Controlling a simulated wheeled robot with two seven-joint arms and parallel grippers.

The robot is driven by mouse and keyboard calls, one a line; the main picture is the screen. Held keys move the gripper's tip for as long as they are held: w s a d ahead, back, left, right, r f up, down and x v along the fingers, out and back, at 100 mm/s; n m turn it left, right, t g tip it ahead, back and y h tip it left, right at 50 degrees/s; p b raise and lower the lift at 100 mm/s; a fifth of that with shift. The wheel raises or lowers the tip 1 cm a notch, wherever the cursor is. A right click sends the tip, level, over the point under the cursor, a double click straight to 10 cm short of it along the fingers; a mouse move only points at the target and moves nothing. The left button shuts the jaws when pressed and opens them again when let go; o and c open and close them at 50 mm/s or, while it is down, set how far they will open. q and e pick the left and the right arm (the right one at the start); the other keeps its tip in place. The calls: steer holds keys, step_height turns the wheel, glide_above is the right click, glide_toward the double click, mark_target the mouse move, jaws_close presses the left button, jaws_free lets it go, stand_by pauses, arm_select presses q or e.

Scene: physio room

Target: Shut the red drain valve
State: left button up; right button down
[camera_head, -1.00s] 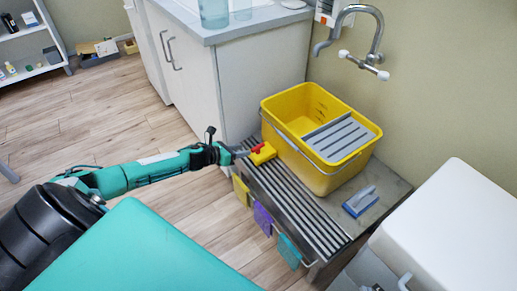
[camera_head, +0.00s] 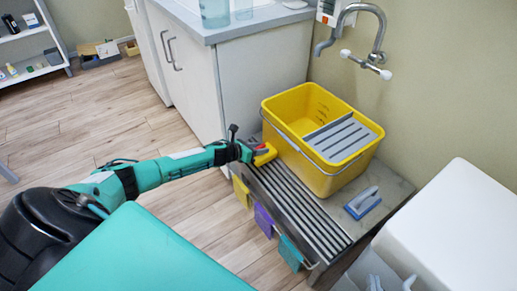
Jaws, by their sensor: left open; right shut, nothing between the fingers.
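The yellow bucket (camera_head: 325,172) stands on a slatted metal drain bench. A yellow drain spout (camera_head: 266,155) sticks out low on its left side, with the small red valve (camera_head: 259,147) on top. My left gripper (camera_head: 251,151) comes in from the left and is right at the valve. Its fingers are open and partly hide the red handle. I cannot tell whether they touch it or how the handle is turned. My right gripper is not in view.
A blue and white brush (camera_head: 362,202) lies on the bench (camera_head: 385,205) right of the bucket. Cloths hang along the bench's front rail. A wall tap (camera_head: 375,60) is above.

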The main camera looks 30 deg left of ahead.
arm_select(q)
steer(key=shift+c, duration=0.4)
jaws_close()
